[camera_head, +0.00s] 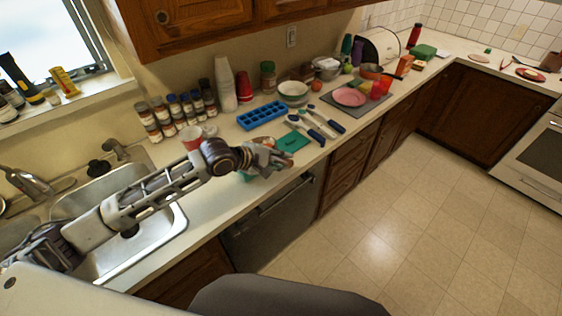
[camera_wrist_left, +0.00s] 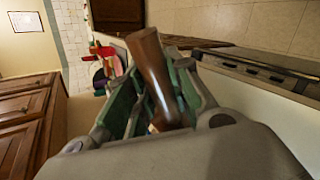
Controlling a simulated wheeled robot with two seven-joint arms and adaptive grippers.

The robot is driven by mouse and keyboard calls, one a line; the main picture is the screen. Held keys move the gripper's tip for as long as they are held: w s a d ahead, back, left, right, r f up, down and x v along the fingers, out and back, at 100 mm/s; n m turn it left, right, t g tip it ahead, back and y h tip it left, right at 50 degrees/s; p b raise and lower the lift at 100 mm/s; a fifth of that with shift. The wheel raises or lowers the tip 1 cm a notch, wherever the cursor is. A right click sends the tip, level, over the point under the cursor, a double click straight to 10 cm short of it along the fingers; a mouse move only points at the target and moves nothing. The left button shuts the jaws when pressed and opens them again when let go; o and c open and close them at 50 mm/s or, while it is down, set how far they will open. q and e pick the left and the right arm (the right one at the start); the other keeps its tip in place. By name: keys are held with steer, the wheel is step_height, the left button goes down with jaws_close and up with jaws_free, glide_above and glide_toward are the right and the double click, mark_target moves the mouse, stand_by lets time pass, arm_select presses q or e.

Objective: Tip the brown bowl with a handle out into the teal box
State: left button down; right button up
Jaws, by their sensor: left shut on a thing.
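My left gripper (camera_head: 279,161) is over the counter, right of the sink. In the left wrist view its fingers (camera_wrist_left: 157,100) are shut on a brown handle (camera_wrist_left: 152,65), which stands up between the green finger pads. The handle looks like that of the brown bowl; the bowl's body is not clearly visible in either view. My right gripper is in neither view.
A blue ice tray (camera_head: 261,115), spice jars (camera_head: 166,118) and a red-and-white cup (camera_head: 191,137) stand behind. The sink (camera_head: 165,225) is left; the counter's front edge is close.

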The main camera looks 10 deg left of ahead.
arm_select(q)
steer(key=shift+w+a+r+n+h, duration=0.1)
steer(key=shift+a+r+n+h, duration=0.1)
steer(key=shift+r, duration=0.35)
steer(key=shift+w+a+r+n+h, duration=0.1)
steer(key=shift+r+n+h, duration=0.1)
steer(key=shift+r, duration=0.3)
steer(key=shift+w+a+r+n+g+h, duration=0.15)
steer(key=shift+r+n+g+h, duration=0.1)
steer(key=shift+r, duration=0.25)
steer(key=shift+w+a+r+n+g+h, duration=0.15)
steer(key=shift+r+n+g+h, duration=0.1)
steer(key=shift+r, duration=0.2)
steer(key=shift+w+a+r+h+b, duration=0.3)
steer(key=shift+r+b, duration=0.1)
steer(key=shift+b, duration=0.1)
steer(key=shift+w+a+r+n+h+b, duration=0.2)
steer(key=shift+a+r+n+h+b, duration=0.25)
steer(key=shift+b, duration=0.8)
steer(key=shift+w+a+r+n+g+h+b, duration=0.25)
steer(key=shift+w+a+r+n+g+b, duration=0.3)
steer(key=shift+b, duration=1)
steer(key=shift+w+a+r+b, duration=0.1)
steer(key=shift+a+r+b, duration=0.2)
steer(key=shift+b, duration=0.65)
